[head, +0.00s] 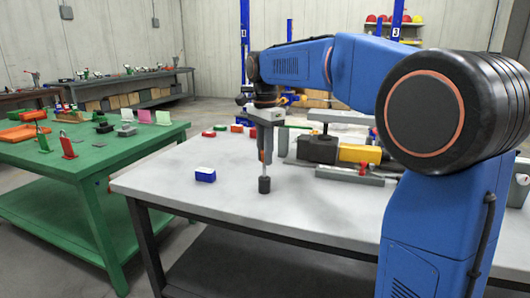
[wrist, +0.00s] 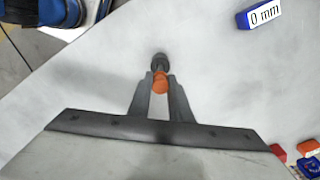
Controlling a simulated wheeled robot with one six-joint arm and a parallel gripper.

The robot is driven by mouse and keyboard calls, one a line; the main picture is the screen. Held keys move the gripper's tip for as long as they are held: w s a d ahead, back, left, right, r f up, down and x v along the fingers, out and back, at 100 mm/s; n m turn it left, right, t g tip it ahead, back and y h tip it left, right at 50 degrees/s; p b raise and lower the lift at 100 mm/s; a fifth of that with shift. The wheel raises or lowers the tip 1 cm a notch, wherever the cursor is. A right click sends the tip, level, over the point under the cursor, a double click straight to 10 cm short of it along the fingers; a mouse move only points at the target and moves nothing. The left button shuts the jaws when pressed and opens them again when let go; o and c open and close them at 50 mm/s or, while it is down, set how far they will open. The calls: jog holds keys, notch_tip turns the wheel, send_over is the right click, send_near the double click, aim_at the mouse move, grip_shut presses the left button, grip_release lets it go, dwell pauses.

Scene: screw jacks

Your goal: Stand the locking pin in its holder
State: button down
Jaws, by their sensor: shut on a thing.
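My gripper (head: 266,158) points straight down over the near part of the grey table. In the wrist view its fingertips (wrist: 160,84) are closed on the orange end of the locking pin (wrist: 160,83). In the head view a thin, light piece of the pin (head: 264,170) shows below the fingers. Directly under it is a small black cylinder (head: 264,185), which looks like the holder; it also shows just beyond the fingertips in the wrist view (wrist: 160,60). The pin's lower end meets the cylinder's top in the picture; I cannot tell how deep it sits.
A blue block (head: 205,175) marked "0 mm" in the wrist view (wrist: 262,14) stands left of the gripper. Red and green blocks (head: 220,128) lie farther back. A yellow and dark jack assembly (head: 340,152) is to the right. The table's front left is clear. A green table (head: 90,150) stands left.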

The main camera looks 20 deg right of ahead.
jog(key=shift+f, duration=0.25)
jog(key=c, duration=1.5)
grip_release()
jog(key=shift+c, duration=0.2)
notch_tip(320, 180, up, 17)
jog(key=shift+r, duration=0.2)
